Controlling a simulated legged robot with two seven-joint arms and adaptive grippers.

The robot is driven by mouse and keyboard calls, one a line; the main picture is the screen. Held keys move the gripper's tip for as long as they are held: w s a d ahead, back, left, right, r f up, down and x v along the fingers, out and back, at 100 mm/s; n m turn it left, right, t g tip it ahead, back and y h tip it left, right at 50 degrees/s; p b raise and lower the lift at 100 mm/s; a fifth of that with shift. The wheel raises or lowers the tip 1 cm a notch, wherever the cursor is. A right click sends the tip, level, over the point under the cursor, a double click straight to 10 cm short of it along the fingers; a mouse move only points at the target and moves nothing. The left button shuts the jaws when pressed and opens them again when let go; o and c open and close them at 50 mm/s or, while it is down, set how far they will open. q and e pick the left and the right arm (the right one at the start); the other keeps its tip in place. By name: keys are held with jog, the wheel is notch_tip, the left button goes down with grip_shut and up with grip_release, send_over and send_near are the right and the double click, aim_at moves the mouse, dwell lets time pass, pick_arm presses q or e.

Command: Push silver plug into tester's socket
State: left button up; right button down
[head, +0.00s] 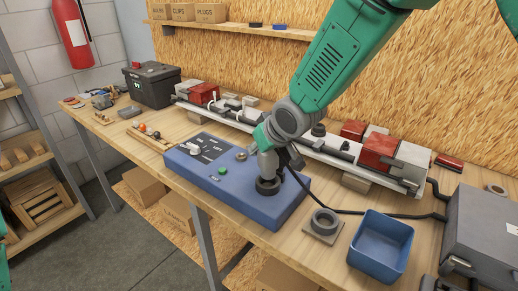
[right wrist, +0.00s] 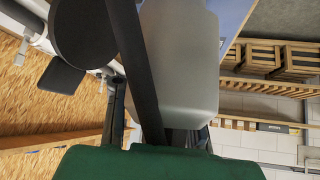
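My right gripper (head: 279,158) is directly above the socket, shut around the silver plug (head: 267,166). The plug is upright, its lower end at the ring; how deep it sits is hidden. A smooth light grey body, seemingly the plug (right wrist: 178,70), fills the middle of the right wrist view beside a dark finger. My left gripper is out of view.
A black cable (head: 345,211) runs right from the plug to a grey case (head: 483,238). A round grey part on a plate (head: 324,223) and a blue bin (head: 381,246) stand right of the tester. A long rail (head: 330,150) with red blocks lies behind.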

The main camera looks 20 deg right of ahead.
jog(key=shift+w+a+f, duration=0.1)
jog(key=shift+a+f, duration=0.1)
jog(key=shift+f, duration=0.1)
jog(key=shift+d+f, duration=0.1)
jog(key=shift+d, duration=0.3)
jog(key=shift+a+f, duration=0.4)
jog(key=shift+a, duration=0.15)
jog(key=shift+d+f, duration=0.1)
jog(key=shift+d, duration=0.1)
jog(key=shift+d+f+b, duration=0.3)
jog(key=shift+f+b, duration=0.1)
jog(key=shift+b, duration=0.05)
jog(key=shift+f, duration=0.15)
jog(key=shift+a, duration=0.1)
